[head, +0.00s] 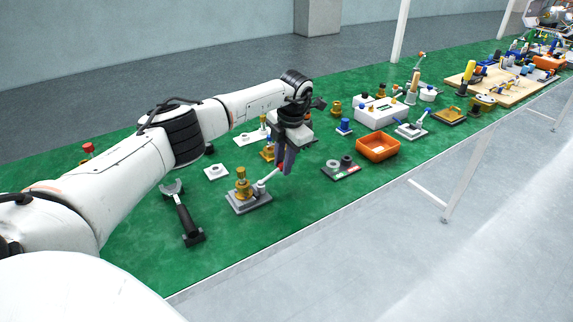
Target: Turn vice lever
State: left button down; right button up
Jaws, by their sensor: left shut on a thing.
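The vice (247,200) is a grey base with a brass-coloured part standing upright on it, on the green table in the head view. Its pale lever (266,178) slants up to the right from the base. My left gripper (284,169) points down over the lever's upper end and is shut on it. A small red spot, perhaps the lever's tip, shows beside the fingers. The fingers partly hide the lever's end. My right gripper is not in view.
A dark-handled tool (187,219) lies left of the vice. A grey plate with dark rings (340,168) and an orange bin (377,146) stand to the right. A white box (373,112) is behind the bin. The table's front edge is near the vice.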

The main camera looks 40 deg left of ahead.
pick_arm(q)
jog(key=shift+a+n, duration=0.3)
jog(key=shift+n, duration=0.1)
jog(key=c, duration=1.5)
grip_release()
jog(key=shift+c, duration=0.2)
jog(key=shift+r, duration=0.1)
notch_tip(320, 180, up, 10)
jog(key=d, duration=0.2)
jog(key=shift+s, duration=0.15)
